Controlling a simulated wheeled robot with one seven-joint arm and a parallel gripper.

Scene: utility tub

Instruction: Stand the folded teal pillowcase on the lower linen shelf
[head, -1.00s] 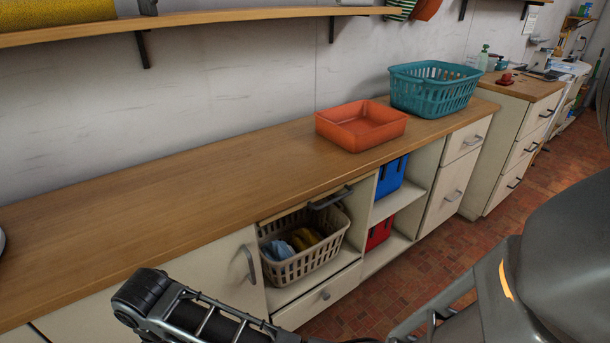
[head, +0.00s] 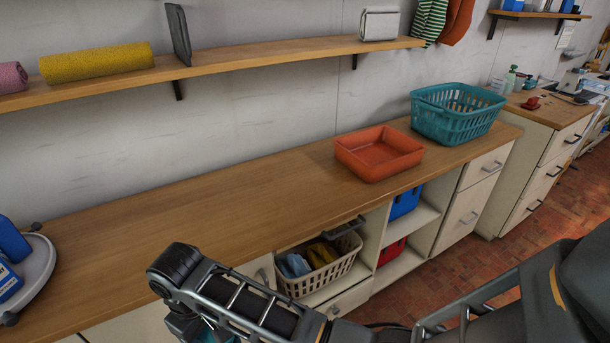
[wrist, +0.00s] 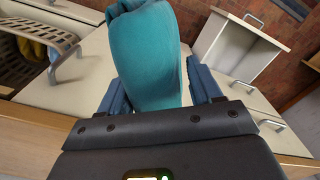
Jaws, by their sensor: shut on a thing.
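My gripper (wrist: 160,92) is shut on the folded teal pillowcase (wrist: 146,50), a soft rounded bundle rising between its two blue fingers in the wrist view. A long wooden wall shelf (head: 225,62) runs above the counter. It holds a yellow roll (head: 97,63), a pink roll (head: 10,77), an upright dark grey divider (head: 178,34) and a white folded item (head: 379,24). Bare shelf lies between divider and white item. No higher shelf is visible.
The counter (head: 190,215) below is clear in the middle. It bears an orange tray (head: 378,158), a teal basket (head: 457,118) and a round grey tray (head: 36,272) with blue containers. A beige basket (head: 318,275) sits in an open cabinet bay. Brackets hang under the shelf.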

